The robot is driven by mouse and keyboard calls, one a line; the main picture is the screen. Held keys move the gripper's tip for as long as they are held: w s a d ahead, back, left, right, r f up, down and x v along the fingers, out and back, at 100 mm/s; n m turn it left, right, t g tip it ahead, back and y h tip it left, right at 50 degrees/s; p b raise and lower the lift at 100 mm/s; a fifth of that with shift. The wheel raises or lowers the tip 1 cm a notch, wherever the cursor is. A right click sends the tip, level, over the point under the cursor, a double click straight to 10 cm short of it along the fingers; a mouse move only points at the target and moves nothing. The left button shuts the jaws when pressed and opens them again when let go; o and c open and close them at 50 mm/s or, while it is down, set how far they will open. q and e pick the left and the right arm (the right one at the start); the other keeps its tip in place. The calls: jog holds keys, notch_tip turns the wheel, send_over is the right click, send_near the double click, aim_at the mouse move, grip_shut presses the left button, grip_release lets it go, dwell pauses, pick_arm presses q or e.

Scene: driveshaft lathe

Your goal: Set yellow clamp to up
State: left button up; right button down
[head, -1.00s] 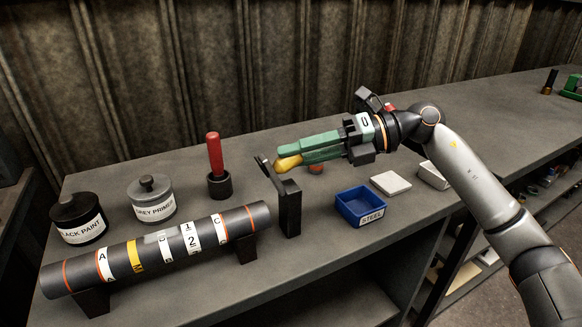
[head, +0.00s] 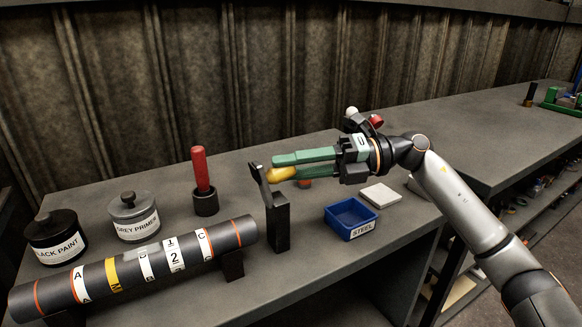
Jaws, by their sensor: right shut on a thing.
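The yellow clamp (head: 279,175) is a small yellow piece at the top of an upright black post (head: 278,222). A flat black arm (head: 259,183) stands up at the post's left side. My right gripper (head: 287,166) has two long green fingers and reaches in from the right. It is shut on the yellow clamp at its fingertips. The fingers partly cover the clamp, so its full shape and how it joins the post are hidden. My left gripper is not in view.
A dark labelled shaft (head: 133,268) lies on supports at the front left. Black paint (head: 56,242) and grey primer (head: 134,221) pots stand behind it. A red-handled tool (head: 201,172) stands in a black cup. A blue STEEL bin (head: 350,219) and a white block (head: 380,195) sit right of the post.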

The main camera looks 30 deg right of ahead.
jog(key=c, duration=0.6)
grip_release()
jog(key=shift+s+d, duration=0.1)
jog(key=shift+d, duration=0.15)
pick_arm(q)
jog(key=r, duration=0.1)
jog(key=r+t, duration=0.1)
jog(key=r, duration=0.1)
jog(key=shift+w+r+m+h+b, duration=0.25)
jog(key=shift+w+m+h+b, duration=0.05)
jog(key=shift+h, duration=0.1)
pick_arm(e)
jog(key=v, duration=1.2)
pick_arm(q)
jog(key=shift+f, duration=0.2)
pick_arm(e)
jog(key=shift+a+r, duration=0.1)
